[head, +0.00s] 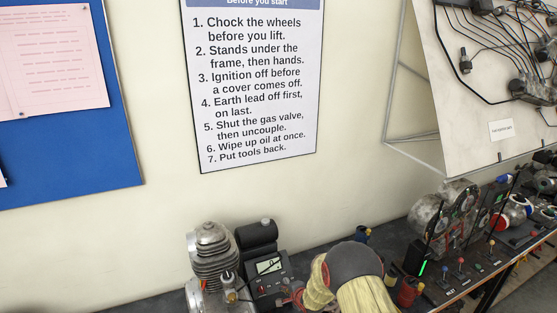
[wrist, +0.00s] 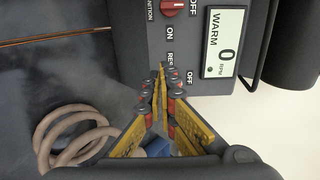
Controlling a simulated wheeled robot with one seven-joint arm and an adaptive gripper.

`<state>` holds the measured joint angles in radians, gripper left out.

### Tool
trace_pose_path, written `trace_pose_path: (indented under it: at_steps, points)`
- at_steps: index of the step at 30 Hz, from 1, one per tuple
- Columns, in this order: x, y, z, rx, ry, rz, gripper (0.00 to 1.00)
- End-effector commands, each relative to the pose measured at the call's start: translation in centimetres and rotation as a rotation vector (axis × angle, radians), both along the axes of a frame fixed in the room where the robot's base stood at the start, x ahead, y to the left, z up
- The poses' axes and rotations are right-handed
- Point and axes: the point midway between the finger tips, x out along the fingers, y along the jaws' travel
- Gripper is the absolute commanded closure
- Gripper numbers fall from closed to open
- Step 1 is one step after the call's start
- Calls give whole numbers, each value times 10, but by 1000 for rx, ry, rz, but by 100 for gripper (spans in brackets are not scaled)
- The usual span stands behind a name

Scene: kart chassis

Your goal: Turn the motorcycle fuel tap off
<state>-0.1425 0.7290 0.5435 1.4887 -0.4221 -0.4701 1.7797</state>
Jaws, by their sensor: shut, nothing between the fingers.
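In the wrist view the tap's ON, RES and OFF labels (wrist: 170,60) sit on a dark grey panel (wrist: 152,28). The tap lever itself cannot be made out; my fingers cover the area between the labels. My gripper (wrist: 160,78) has yellow fingers that are shut together and empty, with their tips at the RES and OFF lettering. I cannot tell whether they touch the panel or a lever. In the head view the same panel with its display (head: 268,266) stands beside a finned engine cylinder (head: 212,255); my arm hides the area to its right.
A red ignition knob (wrist: 173,8) and a WARM 0 RPM display (wrist: 223,42) are close to my fingers. A beige coiled hose (wrist: 70,140) lies nearby. Several coloured levers (head: 462,264) and a metal engine casing (head: 440,222) stand along the bench to the right.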

Motion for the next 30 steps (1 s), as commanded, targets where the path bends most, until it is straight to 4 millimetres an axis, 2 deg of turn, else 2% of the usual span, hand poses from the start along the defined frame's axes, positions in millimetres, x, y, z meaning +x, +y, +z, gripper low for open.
trace_pose_path:
  at_steps: [4,11,21,30]
  points:
    - [-10,-4,15,1,-3,0,100]
    - [-16,-7,20,1,-5,1,100]
    - [-14,-7,15,1,-9,1,100]
    - [2,-4,26,4,-74,12,100]
